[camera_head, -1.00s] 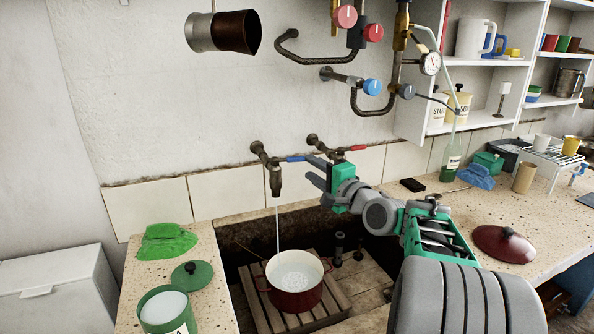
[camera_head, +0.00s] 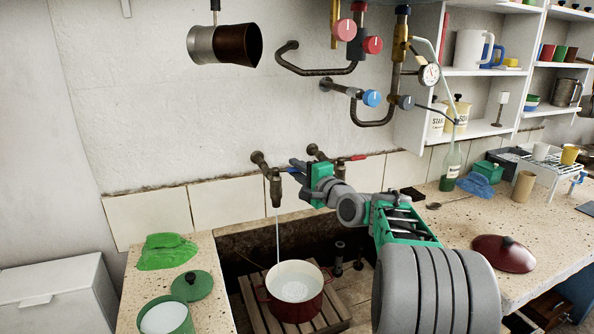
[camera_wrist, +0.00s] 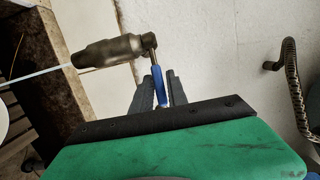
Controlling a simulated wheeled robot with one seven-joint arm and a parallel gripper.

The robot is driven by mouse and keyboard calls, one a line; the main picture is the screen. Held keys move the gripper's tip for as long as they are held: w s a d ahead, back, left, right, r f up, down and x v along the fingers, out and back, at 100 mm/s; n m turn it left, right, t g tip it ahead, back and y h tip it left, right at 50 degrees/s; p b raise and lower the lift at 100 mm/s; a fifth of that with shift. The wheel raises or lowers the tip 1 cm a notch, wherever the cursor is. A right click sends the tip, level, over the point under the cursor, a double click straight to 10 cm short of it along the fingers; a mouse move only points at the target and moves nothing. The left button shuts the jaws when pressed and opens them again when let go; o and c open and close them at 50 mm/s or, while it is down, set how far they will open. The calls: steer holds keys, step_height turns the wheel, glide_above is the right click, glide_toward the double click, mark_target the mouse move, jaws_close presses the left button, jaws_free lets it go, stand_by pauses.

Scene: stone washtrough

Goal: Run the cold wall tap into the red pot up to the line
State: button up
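The cold wall tap (camera_head: 275,188) has a blue lever, and a thin stream of water falls from its spout. The red pot (camera_head: 290,306) stands upright on a wooden slatted rack in the trough, under the stream. Pale rippling water shows inside the pot; I cannot make out a fill line. My gripper (camera_head: 296,171) is at the tap's lever. In the wrist view the blue lever (camera_wrist: 159,86) lies between my two fingers, which look open with small gaps beside it. In the head view my gripper hides part of the lever.
Pipes with red and blue knobs (camera_head: 372,98) hang above. A green tin (camera_head: 166,312), its lid and a green cloth (camera_head: 167,251) lie left; a dark red lid (camera_head: 503,253) lies right.

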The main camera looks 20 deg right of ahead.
jaws_close()
stand_by(1.0)
